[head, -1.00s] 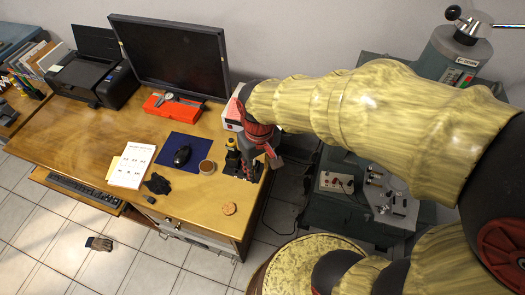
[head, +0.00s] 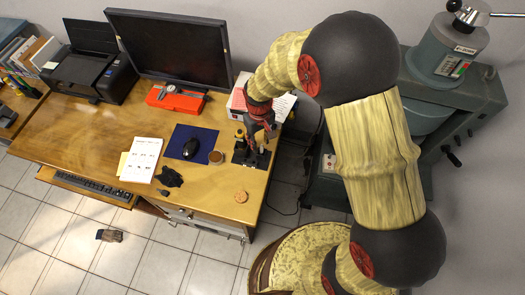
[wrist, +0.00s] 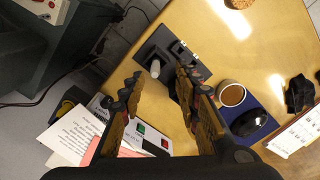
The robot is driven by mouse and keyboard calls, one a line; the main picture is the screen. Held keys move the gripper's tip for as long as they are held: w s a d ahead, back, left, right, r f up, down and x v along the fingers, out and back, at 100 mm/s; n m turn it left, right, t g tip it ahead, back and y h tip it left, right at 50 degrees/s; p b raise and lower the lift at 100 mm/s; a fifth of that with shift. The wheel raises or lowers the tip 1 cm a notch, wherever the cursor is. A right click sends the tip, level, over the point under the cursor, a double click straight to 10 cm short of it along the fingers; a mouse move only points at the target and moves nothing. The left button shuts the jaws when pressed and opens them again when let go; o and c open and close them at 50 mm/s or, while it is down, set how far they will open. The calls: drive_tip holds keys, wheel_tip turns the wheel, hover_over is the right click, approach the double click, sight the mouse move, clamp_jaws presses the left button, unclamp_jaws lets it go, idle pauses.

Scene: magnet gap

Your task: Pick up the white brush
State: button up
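I cannot pick out a white brush for certain in either view. A small dark and brownish object (head: 109,235) lies on the floor tiles in front of the desk; it is too small to identify. My gripper (head: 264,130) hangs over the right end of the desk, by a small black stand (head: 250,156). In the wrist view my gripper (wrist: 161,80) is open, with nothing between its fingers. Beyond the fingertips, the black stand (wrist: 172,45) carries a short pale cylinder (wrist: 155,68), which I cannot name. The right finger hides part of the stand.
A green machine (head: 450,100) stands at right. The floor at front left is mostly clear.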

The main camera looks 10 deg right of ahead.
sight(262, 145)
drive_tip(key=f, duration=0.1)
drive_tip(key=f+b, duration=0.1)
drive_tip(key=f, duration=0.3)
drive_tip(key=shift+d, duration=0.35)
drive_tip(key=shift+r, duration=0.1)
drive_tip(key=shift+c, duration=0.2)
drive_tip(key=c, duration=0.7)
clamp_jaws()
